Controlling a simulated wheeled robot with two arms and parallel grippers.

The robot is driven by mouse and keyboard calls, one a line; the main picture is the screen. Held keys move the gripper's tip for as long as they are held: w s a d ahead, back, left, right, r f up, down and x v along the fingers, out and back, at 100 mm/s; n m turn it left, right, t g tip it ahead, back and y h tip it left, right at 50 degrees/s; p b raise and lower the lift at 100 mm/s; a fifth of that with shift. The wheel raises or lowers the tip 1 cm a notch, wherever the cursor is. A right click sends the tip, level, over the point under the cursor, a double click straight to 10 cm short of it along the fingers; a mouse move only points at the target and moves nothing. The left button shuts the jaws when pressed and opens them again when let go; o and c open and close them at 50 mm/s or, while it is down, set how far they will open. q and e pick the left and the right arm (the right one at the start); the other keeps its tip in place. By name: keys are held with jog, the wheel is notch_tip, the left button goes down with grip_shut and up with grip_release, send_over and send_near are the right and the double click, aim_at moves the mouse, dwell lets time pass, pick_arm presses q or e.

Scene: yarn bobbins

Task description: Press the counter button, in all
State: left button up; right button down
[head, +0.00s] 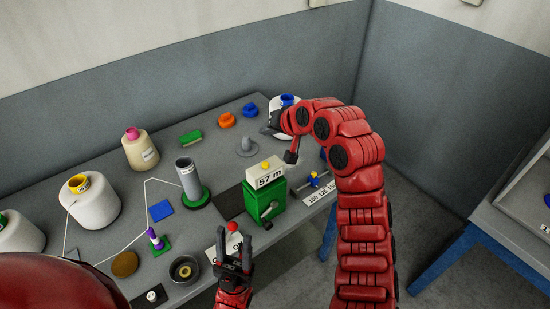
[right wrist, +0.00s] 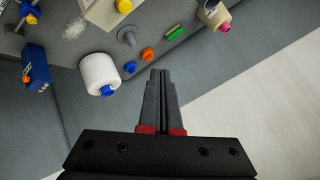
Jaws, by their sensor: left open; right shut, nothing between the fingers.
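The counter is a green box (head: 264,203) with a pale display block (head: 266,175) reading "57 m" and a yellow button (head: 265,165) on top. In the right wrist view, the pale block (right wrist: 98,14) and yellow button (right wrist: 124,6) show at the top edge. My right gripper (head: 267,129) is shut and empty, behind and above the counter near the white cone, apart from the button. Its closed fingers also show in the right wrist view (right wrist: 160,73). My left gripper (head: 233,240) is open in front of the counter, with a red ball knob (head: 233,226) showing between its fingers.
A white cone with a blue top (right wrist: 100,75) stands behind the counter. A grey tube on a green base (head: 188,180) stands to its left. Yarn cones (head: 90,205) line the table's left side, with white thread between posts. A second table (head: 515,215) is at right.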

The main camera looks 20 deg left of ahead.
jog(key=shift+s+r+g, duration=0.25)
jog(key=shift+s+g, duration=0.15)
jog(key=shift+s, duration=0.25)
jog(key=shift+f, duration=0.1)
jog(key=b, duration=0.1)
send_over(265, 165)
jog(key=f, duration=0.5)
jog(key=d+f, duration=0.1)
jog(key=f, duration=0.1)
jog(key=shift+s+f, duration=0.2)
jog(key=shift+f, duration=0.2)
jog(key=shift+a+f, duration=0.1)
jog(key=shift+f, duration=0.35)
dwell(0.9)
jog(key=shift+f+b, duration=0.35)
jog(key=shift+b, duration=0.2)
